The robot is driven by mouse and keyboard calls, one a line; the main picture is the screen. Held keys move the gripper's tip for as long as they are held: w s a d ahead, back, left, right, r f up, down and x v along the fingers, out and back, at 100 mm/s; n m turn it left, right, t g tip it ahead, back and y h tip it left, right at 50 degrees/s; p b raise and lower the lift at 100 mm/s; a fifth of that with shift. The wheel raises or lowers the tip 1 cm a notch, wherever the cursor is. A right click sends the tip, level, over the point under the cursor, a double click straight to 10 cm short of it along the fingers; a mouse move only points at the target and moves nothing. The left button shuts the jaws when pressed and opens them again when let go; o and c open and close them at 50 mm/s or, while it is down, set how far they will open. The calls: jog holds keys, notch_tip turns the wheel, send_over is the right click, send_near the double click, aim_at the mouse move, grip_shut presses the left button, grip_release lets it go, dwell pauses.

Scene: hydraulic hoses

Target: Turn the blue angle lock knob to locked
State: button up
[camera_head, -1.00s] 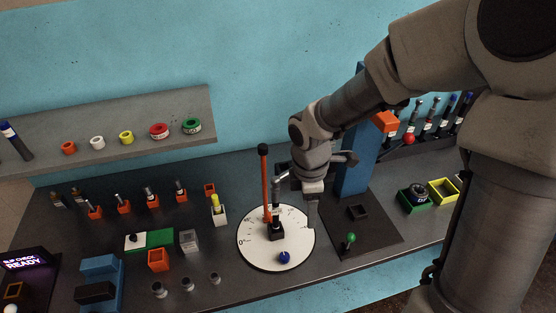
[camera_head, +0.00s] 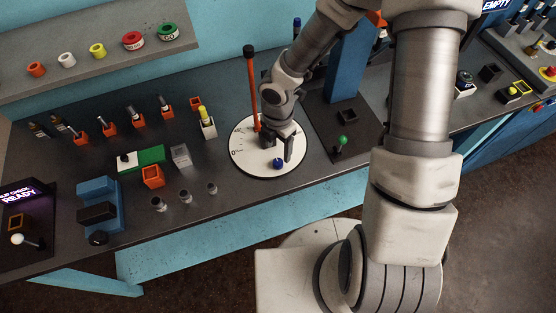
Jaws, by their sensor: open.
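The blue angle lock knob (camera_head: 278,163) sits near the front of a round white dial plate (camera_head: 248,165) with angle marks and a "0" at its left. A tall orange rod with a black tip (camera_head: 252,90) stands upright at the dial's back left. My gripper (camera_head: 278,150) points down over the dial, just behind and above the knob, with a finger close at its right. Whether it touches the knob cannot be told. The jaws are open. The dial's middle and the block there are mostly hidden behind my gripper.
A blue column (camera_head: 350,70) and a dark plate with a green-knobbed lever (camera_head: 341,141) stand right of the dial. A grey clear block (camera_head: 180,155), an orange box (camera_head: 152,176) and small cups are to the left. Bench in front of the dial is clear.

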aim_at(278, 162)
notch_tip(278, 162, down, 6)
jog(key=shift+f+b, duration=0.1)
jog(key=shift+b, duration=0.5)
jog(key=shift+c, duration=0.3)
grip_shut()
